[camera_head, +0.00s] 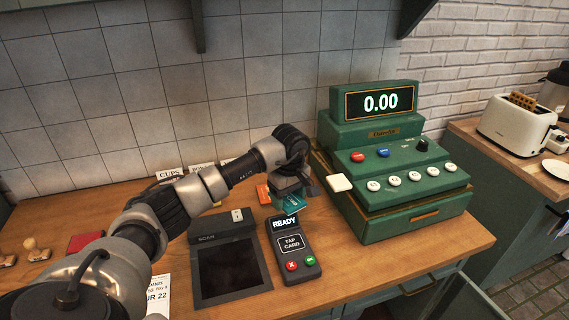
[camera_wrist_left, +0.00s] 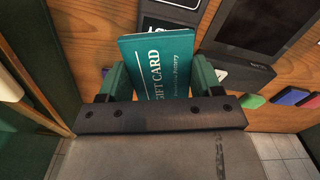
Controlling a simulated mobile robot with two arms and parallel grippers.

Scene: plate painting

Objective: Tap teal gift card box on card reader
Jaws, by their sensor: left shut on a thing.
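The teal gift card box (camera_head: 293,204) is held by my left gripper (camera_head: 290,194), just behind the top end of the card reader in the head view. In the left wrist view the box (camera_wrist_left: 160,62) sits between the two fingers, with GIFT CARD lettering facing the camera. My left gripper (camera_wrist_left: 163,85) is shut on it. The card reader (camera_head: 293,262) is dark, lies on the counter, reads READY on its screen, and has a TAP CARD panel with red and green buttons. I cannot tell whether the box touches the reader. My right gripper is not in view.
The scanner (camera_head: 228,262) lies left of the reader. The green cash register (camera_head: 394,165) stands to the right, showing 0.00. An orange box (camera_head: 263,193) lies behind the scanner. Stamps (camera_head: 32,247) and a red pad (camera_head: 86,241) are at the left.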

